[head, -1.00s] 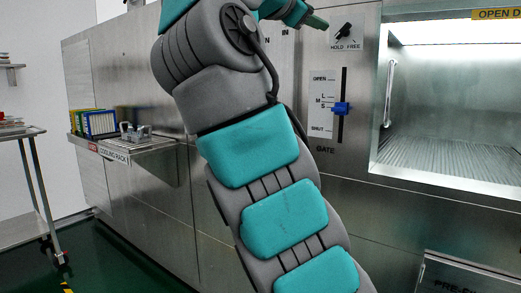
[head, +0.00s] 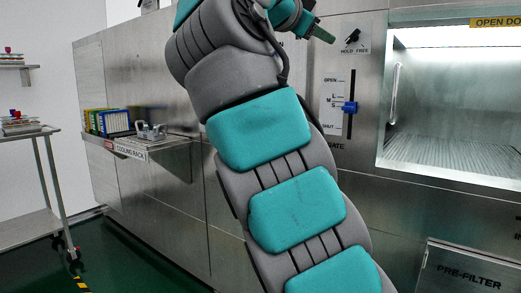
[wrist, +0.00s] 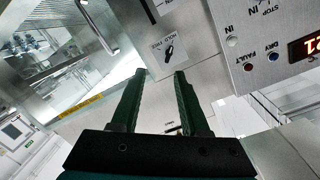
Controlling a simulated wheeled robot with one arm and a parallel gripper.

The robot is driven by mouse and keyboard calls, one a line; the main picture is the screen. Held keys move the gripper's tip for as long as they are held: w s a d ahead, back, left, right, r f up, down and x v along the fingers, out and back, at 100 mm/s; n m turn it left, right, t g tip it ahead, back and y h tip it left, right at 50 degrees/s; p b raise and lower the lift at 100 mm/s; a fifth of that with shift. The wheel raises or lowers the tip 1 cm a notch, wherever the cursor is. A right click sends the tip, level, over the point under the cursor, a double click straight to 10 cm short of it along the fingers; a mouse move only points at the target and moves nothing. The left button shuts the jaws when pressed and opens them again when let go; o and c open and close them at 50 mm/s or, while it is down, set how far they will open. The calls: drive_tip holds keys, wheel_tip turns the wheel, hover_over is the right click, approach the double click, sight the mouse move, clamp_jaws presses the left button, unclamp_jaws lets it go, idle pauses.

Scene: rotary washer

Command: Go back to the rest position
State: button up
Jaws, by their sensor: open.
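My gripper (head: 318,30) is at the top of the head view, close to the HOLD/FREE switch (head: 352,37) on the steel washer front. In the wrist view my gripper (wrist: 157,78) is open, its two dark green fingers apart with nothing between them. The HOLD/FREE switch also shows there (wrist: 168,51), beyond the fingertips; its black knob is tilted. My teal and grey arm fills the middle of the head view and hides part of the washer front.
A gate slider with a blue knob (head: 350,107) is right of my arm. The lit chamber (head: 452,100) stands open at the right. A cooling rack shelf (head: 165,143) juts out at the left, and a trolley (head: 38,222) stands further left. Green floor (head: 130,262) is clear between.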

drive_tip(key=s+d+f+n+g+y, duration=0.15)
drive_tip(key=d+f+n+g, duration=0.35)
drive_tip(key=f, duration=0.7)
drive_tip(key=s+d+f+n+g+y, duration=0.1)
drive_tip(key=s+d+f+n+g, duration=0.15)
drive_tip(key=d+f, duration=0.7)
drive_tip(key=s+a+f+n+g+y, duration=0.2)
drive_tip(key=s+f, duration=0.6)
drive_tip(key=f, duration=0.4)
drive_tip(key=s+a+f+n+g+y, duration=0.25)
drive_tip(key=s+f, duration=0.55)
drive_tip(key=f, duration=0.5)
drive_tip(key=s+a+f+n+g+y, duration=0.1)
drive_tip(key=s+a+f, duration=0.2)
drive_tip(key=s+f, duration=0.4)
drive_tip(key=s+a+f+n+g+y, duration=0.1)
drive_tip(key=s+a+f+g+y, duration=0.1)
drive_tip(key=s+f, duration=0.5)
drive_tip(key=s+a, duration=0.1)
drive_tip(key=s, duration=0.3)
drive_tip(key=shift+s+a+f, duration=0.2)
drive_tip(key=shift+s+f, duration=0.05)
drive_tip(key=shift+s, duration=0.1)
